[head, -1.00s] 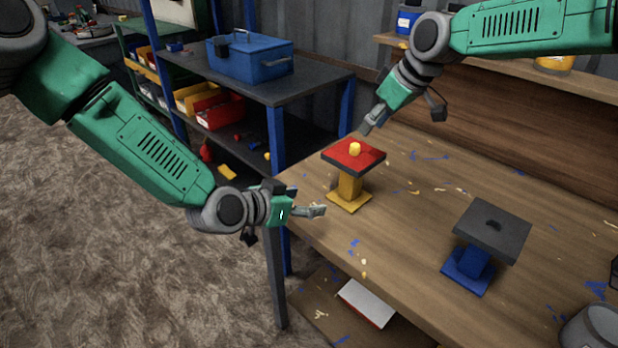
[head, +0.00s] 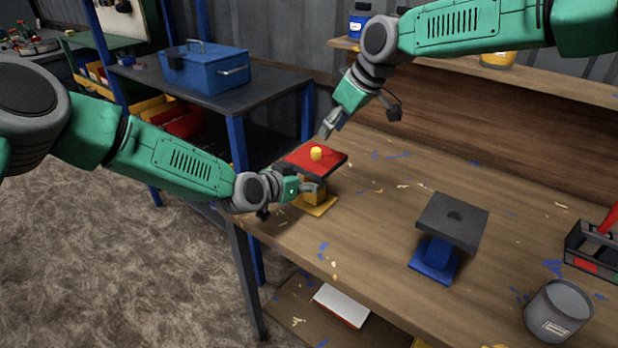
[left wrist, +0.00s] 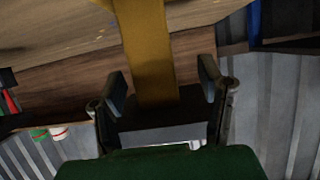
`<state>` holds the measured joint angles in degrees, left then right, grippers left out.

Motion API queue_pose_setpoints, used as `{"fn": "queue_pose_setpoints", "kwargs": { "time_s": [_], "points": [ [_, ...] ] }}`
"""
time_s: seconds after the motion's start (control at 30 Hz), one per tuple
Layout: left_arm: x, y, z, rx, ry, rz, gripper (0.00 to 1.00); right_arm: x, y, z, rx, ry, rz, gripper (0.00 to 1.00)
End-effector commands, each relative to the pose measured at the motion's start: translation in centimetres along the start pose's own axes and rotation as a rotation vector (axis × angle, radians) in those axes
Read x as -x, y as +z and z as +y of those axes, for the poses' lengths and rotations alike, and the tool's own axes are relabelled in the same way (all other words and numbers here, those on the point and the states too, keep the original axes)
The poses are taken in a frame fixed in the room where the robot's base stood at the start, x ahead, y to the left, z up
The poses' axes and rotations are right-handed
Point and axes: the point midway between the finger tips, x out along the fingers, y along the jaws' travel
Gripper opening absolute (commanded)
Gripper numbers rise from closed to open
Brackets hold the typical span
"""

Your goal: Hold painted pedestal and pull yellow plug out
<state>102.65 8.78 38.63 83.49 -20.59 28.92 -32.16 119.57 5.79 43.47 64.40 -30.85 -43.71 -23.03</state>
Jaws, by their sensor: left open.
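The painted pedestal stands upright on the workbench, with a red square top (head: 314,160) and a yellow column and base (head: 315,207). The yellow plug (head: 316,153) sits in the middle of the red top. My left gripper (head: 313,188) is at the column, just under the top. In the left wrist view, its open fingers (left wrist: 164,92) stand on either side of the yellow column (left wrist: 148,50), with gaps showing. My right gripper (head: 326,132) points down behind and above the red top, apart from the plug; its finger opening is too small to tell.
A second pedestal with a dark top (head: 453,222) and blue base stands to the right on the workbench (head: 380,262). A grey can (head: 558,310) and a tool carrier (head: 592,250) are at the right. A blue toolbox (head: 205,68) sits on the shelf at left. Wood chips litter the bench.

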Motion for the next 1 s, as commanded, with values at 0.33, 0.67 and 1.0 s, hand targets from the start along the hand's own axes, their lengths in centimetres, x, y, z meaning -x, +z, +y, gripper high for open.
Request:
{"fn": "queue_pose_setpoints", "kwargs": {
  "time_s": [0.33,0.67,1.0],
  "points": [
    [-1.7,0.0,0.1,0.001,0.001,0.000,0.62,0.0,0.0,0.0,-0.001,0.001,0.000,0.34],
    [-1.6,0.0,-0.1,0.002,0.001,0.001,0.09,0.0,-0.1,-0.1,0.000,0.001,-0.001,0.34],
    [-1.7,0.0,0.1,0.001,0.001,-0.001,0.00,0.0,0.1,0.1,-0.001,0.000,0.000,0.34]
  ]
}}
